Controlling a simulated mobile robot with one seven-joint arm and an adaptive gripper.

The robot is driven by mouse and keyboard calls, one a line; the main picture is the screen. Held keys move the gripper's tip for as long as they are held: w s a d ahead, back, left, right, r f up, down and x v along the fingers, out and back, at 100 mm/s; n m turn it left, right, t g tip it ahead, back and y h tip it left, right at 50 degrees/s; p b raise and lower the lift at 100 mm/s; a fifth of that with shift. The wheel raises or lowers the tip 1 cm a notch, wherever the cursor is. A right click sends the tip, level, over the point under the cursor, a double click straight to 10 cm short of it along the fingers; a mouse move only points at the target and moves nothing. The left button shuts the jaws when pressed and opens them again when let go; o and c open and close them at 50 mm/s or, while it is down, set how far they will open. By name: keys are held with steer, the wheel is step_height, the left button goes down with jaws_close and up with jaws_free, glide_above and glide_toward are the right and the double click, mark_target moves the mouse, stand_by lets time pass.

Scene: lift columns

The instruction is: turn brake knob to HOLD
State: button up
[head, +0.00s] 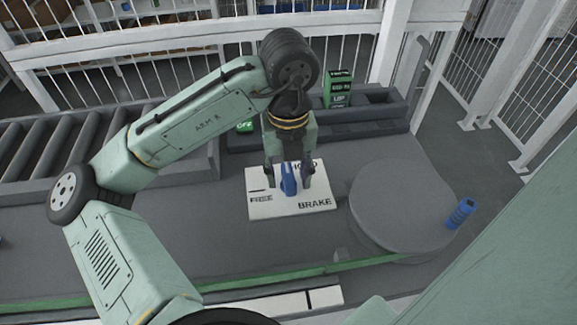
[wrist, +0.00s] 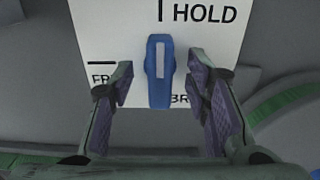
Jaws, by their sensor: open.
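The blue brake knob (head: 288,183) stands on a white plate (head: 264,209) marked HOLD, FREE and BRAKE. In the wrist view the knob (wrist: 160,78) is a long upright bar with a pale stripe on its upper part. The stripe points up the picture, in line with the black tick (wrist: 161,10) beside HOLD. The FREE tick (wrist: 102,63) lies to the left. My gripper (head: 288,178) is over the plate, pointing down. In the wrist view its open fingers (wrist: 158,88) stand either side of the knob, with a gap on both sides. Part of the lettering is hidden.
A round grey disc (head: 400,207) lies right of the plate, with a blue ribbed cylinder (head: 461,213) at its edge. A green box (head: 338,88) stands in a dark tray behind. Rollers (head: 60,135) are at left. Grey surface left of the plate is clear.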

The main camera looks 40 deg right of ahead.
mark_target(288, 175)
steer(key=shift+r, duration=4.45)
